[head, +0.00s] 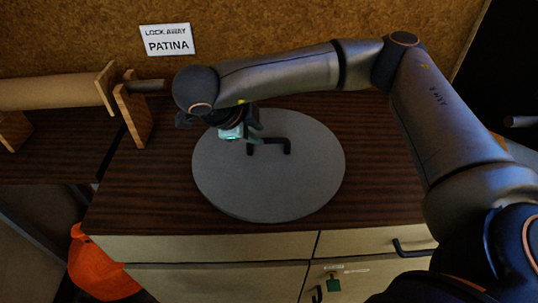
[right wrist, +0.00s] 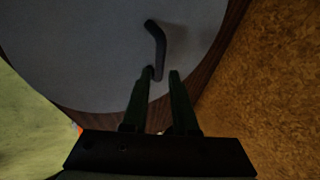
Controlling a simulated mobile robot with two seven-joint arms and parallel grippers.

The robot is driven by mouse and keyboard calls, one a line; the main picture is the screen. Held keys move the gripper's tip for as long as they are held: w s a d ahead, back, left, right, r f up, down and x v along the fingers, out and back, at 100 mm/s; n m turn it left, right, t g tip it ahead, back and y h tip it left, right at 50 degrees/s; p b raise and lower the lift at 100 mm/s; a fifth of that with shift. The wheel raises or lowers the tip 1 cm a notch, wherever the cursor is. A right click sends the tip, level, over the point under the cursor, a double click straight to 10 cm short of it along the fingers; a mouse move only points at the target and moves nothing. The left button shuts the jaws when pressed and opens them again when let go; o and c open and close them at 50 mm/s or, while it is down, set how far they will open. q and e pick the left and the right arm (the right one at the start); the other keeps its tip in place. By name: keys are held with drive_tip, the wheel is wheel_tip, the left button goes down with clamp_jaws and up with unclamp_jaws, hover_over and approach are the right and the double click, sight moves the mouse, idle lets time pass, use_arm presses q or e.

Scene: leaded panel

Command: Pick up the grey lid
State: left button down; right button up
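The grey lid (head: 290,188) is a large round disc lying flat on the dark wooden cabinet top. Its dark bar handle (head: 272,142) stands up at the middle. My right gripper (head: 252,137) is over the lid, at the left end of the handle, partly hidden by my own wrist. In the right wrist view the lid (right wrist: 75,45) fills the upper left. The two fingers (right wrist: 161,72) are apart there, and the near end of the handle (right wrist: 158,48) shows between their tips. I cannot tell whether they touch it. My left gripper is not in view.
A brown roll (head: 52,91) on a wooden stand is at the left. A sign reading "LOCK AWAY PATINA" (head: 166,40) hangs on the cork wall behind. An orange bag (head: 98,268) is at lower left. Bare cabinet top (head: 128,190) shows left of the lid.

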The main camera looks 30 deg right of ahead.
sight(267, 140)
drive_tip(key=x, duration=0.7)
drive_tip(key=shift+d+f, duration=0.2)
drive_tip(key=shift+c, duration=0.3)
clamp_jaws()
drive_tip(key=shift+r, duration=0.1)
idle(0.8)
